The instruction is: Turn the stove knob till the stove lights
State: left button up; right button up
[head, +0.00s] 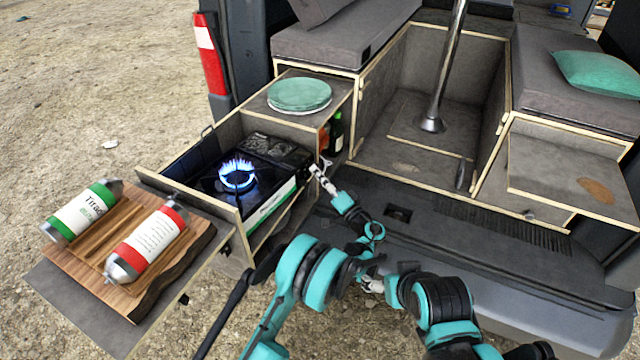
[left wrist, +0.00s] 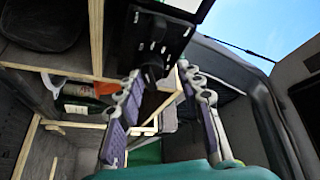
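The stove (head: 260,172) sits in the pulled-out drawer at the van's left side, and a blue flame (head: 237,175) burns on its burner. My left gripper (head: 318,172) is at the right end of the stove. In the left wrist view the dark stove knob (left wrist: 152,72) shows between the spread fingertips of my left gripper (left wrist: 156,78). The fingers look open, with a gap around the knob. A small pale part of my right gripper (head: 371,285) shows low in the middle of the head view, mostly hidden by arm links.
A wooden board (head: 150,275) with a green-banded canister (head: 85,212) and a red-banded canister (head: 148,240) lies on the shelf at left. Green plates (head: 299,95) rest on the cabinet behind the stove. Bottles (head: 335,132) stand close beside my left gripper. A metal pole (head: 446,65) stands in the van.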

pick_arm(q)
notch_tip(320, 180, up, 6)
jog(key=shift+r, duration=0.25)
